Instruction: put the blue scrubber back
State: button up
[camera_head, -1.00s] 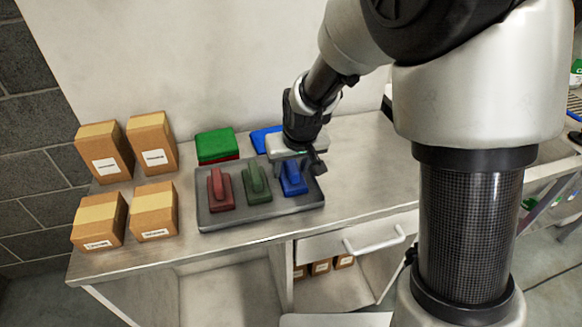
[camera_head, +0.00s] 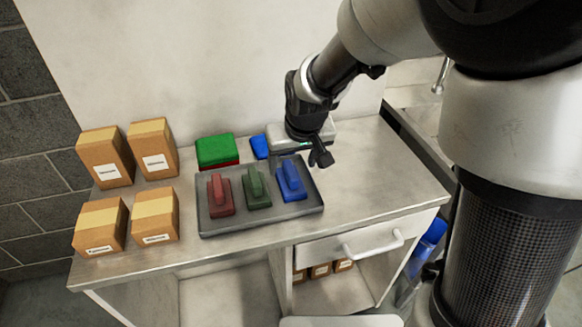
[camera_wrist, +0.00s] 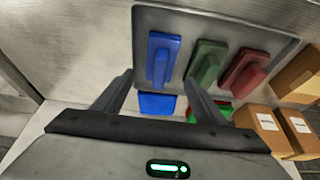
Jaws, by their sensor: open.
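The blue scrubber (camera_head: 290,180) sits at the right end of a grey tray (camera_head: 262,221), beside a green scrubber (camera_head: 257,187) and a red scrubber (camera_head: 220,194). In the wrist view the blue scrubber (camera_wrist: 163,60) lies on the tray (camera_wrist: 205,20), beyond my fingertips. My gripper (camera_head: 318,154) is open and empty, just right of and above the tray's back right corner. Its two fingers also show in the wrist view (camera_wrist: 156,85), apart from the scrubber.
A green pad (camera_head: 216,150) on a red one and a blue pad (camera_head: 260,146) lie behind the tray. Several cardboard boxes (camera_head: 155,150) stand at the left. The counter right of the tray (camera_head: 375,175) is clear. A drawer handle (camera_head: 373,245) juts out at the front.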

jog(key=s+d+r+m, duration=0.1)
jog(key=s+d+r, duration=0.75)
jog(key=r, duration=0.35)
jog(key=s+d+r+m, duration=0.1)
jog(key=s+d, duration=0.1)
jog(key=s, duration=0.4)
jog(key=s+d+r+m+t+h, duration=0.1)
jog(key=s+d, duration=0.2)
jog(key=s, duration=0.3)
jog(key=shift+s+r+p, duration=0.2)
jog(key=shift+r+p, duration=0.15)
jog(key=shift+r, duration=0.05)
jog(key=shift+d, duration=0.1)
